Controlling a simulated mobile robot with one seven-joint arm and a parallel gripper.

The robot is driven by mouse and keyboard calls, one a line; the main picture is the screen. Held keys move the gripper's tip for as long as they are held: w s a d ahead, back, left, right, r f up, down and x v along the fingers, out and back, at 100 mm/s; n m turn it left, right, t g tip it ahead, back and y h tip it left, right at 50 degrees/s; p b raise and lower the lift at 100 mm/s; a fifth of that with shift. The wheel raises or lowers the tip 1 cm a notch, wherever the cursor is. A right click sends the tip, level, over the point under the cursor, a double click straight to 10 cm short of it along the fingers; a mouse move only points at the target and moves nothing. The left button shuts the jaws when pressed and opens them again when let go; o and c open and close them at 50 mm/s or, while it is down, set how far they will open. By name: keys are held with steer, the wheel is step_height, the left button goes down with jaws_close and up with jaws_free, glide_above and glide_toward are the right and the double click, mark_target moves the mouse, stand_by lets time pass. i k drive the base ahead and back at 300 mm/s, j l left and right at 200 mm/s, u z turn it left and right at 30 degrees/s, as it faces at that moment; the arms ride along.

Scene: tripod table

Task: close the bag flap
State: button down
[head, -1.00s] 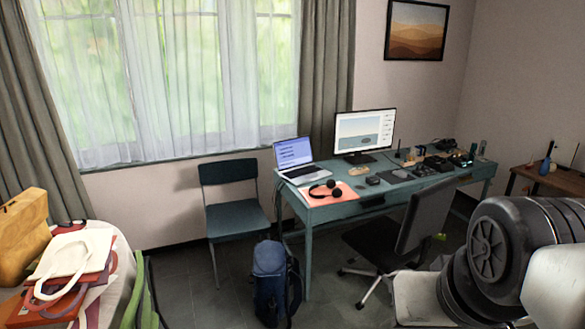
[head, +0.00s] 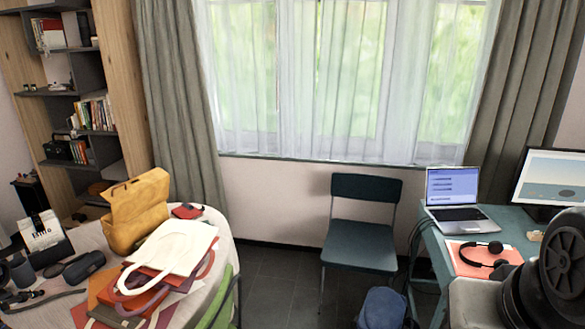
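A yellow-tan bag (head: 143,229) stands on the round table at the left. Its flap (head: 139,194) is raised and stands up above the body, so the bag looks open. My gripper is not in view. Only part of my arm shows at the right edge, far from the bag.
Open floor lies before a blue chair (head: 359,227) and backpack (head: 383,308).

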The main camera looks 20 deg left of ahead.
mark_target(130, 199)
steer(key=i+u, duration=0.3)
steer(key=u, duration=0.15)
steer(key=i+u, duration=0.45)
steer(key=i+l+u, duration=0.2)
steer(key=u, duration=0.3)
steer(key=i+l+u, duration=0.15)
steer(key=u, duration=0.15)
steer(key=i+l+u, duration=0.35)
steer(key=i+j, duration=0.05)
steer(key=j, duration=0.05)
